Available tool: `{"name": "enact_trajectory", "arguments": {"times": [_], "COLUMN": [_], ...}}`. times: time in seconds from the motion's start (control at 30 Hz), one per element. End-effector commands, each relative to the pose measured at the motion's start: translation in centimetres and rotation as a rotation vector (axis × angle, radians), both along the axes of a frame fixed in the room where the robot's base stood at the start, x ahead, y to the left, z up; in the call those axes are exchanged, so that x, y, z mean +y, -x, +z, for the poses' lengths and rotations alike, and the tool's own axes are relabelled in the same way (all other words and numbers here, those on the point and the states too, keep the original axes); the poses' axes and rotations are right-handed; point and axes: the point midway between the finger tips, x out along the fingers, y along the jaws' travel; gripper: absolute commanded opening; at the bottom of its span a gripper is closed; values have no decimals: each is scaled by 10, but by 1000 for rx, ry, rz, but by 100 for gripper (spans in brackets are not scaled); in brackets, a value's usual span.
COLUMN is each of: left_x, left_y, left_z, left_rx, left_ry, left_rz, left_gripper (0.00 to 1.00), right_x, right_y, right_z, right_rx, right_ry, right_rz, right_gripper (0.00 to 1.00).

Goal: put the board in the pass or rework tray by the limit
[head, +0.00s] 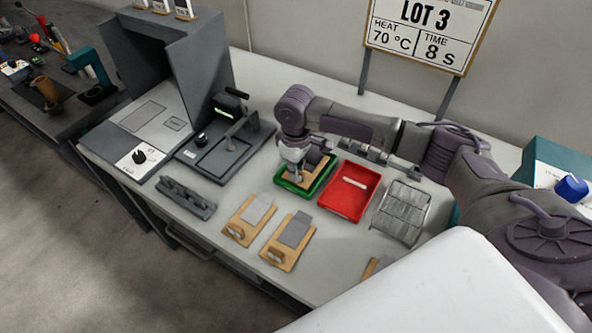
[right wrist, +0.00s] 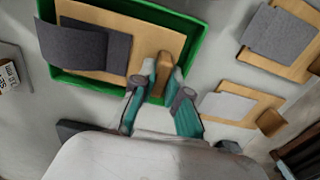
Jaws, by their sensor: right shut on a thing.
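The green tray (head: 284,185) stands on the bench, left of the red tray (head: 338,204). My right gripper (head: 296,174) is over the green tray. In the right wrist view my right gripper (right wrist: 155,88) is shut on the wooden block of a tan board (right wrist: 146,46). The board lies within the outline of the green tray (right wrist: 202,42); I cannot tell if it rests on the floor. A dark grey strip (right wrist: 72,48) on the board sticks out past the tray's left rim. My left gripper is not in view.
Two boards (head: 235,230) (head: 279,255) with grey pieces lie in front. A wire rack (head: 402,212) stands right of the red tray, which holds a pale strip (head: 355,182). A sign (head: 425,28) reads LOT 3, 70 °C, 8 s. A test fixture (head: 216,155) stands left.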

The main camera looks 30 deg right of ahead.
Motion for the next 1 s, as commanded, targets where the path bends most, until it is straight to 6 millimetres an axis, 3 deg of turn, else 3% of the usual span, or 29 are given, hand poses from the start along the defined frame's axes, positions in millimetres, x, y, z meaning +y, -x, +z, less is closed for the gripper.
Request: {"name": "enact_trajectory", "arguments": {"times": [0.43,0.47,0.5,0.83,1.0], "left_x": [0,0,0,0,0], "left_y": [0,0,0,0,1], "left_z": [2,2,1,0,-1], "left_rx": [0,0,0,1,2], "left_ry": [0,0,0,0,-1], "left_rz": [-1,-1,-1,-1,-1], "left_gripper": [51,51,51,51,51], "right_x": [0,0,0,0,0], "right_y": [0,0,0,-1,-1], "right_z": [-10,-10,-9,-8,12], "right_rx": [-2,-2,-2,-3,-6], "right_ry": [-1,0,0,-1,-2], "right_rz": [0,1,1,0,0], "right_gripper": [0,19,24,24,24]}}
